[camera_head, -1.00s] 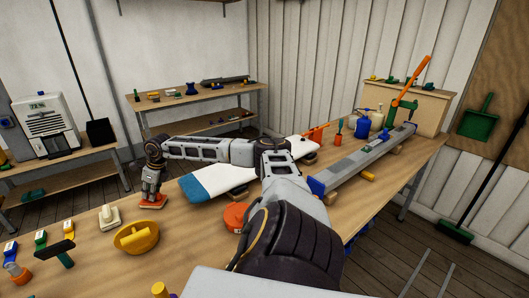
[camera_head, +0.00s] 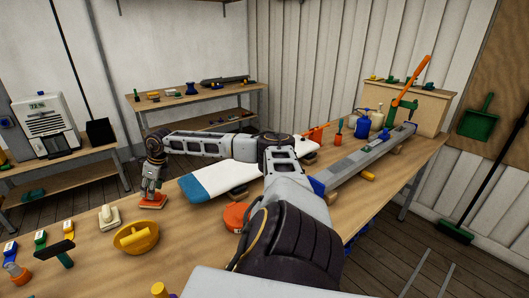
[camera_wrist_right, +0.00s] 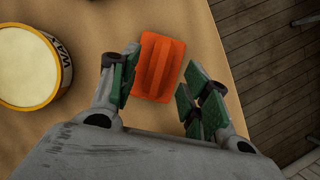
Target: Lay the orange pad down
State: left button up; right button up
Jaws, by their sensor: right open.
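The orange pad (camera_head: 152,201) lies on the wooden bench top, towards the left side of the head view. In the right wrist view the pad (camera_wrist_right: 160,67) shows its ridged top, with its lower end near the fingertips. My right gripper (camera_head: 151,190) hangs over the pad, fingers pointing down. In the right wrist view its green-padded fingers (camera_wrist_right: 160,80) are apart with nothing held between them, one on each side of the pad's near end. My left gripper is not in view.
A round tin (camera_wrist_right: 28,66) stands left of the pad in the wrist view; the bench edge is to the right.

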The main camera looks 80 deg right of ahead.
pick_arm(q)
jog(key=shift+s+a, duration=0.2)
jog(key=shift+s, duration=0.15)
pick_arm(e)
jog(key=shift+v, duration=2.9)
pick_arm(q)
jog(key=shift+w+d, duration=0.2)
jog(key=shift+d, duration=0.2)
pick_arm(e)
jog(key=shift+r+p, duration=0.45)
jog(key=shift+r, duration=0.05)
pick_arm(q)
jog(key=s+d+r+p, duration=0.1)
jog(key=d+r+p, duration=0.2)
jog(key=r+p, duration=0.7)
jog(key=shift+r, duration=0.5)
pick_arm(e)
notch_tip(320, 180, up, 10)
pick_arm(q)
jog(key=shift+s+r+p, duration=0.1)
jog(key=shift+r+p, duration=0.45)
jog(key=shift+p, duration=0.05)
pick_arm(e)
jog(key=shift+r, duration=0.65)
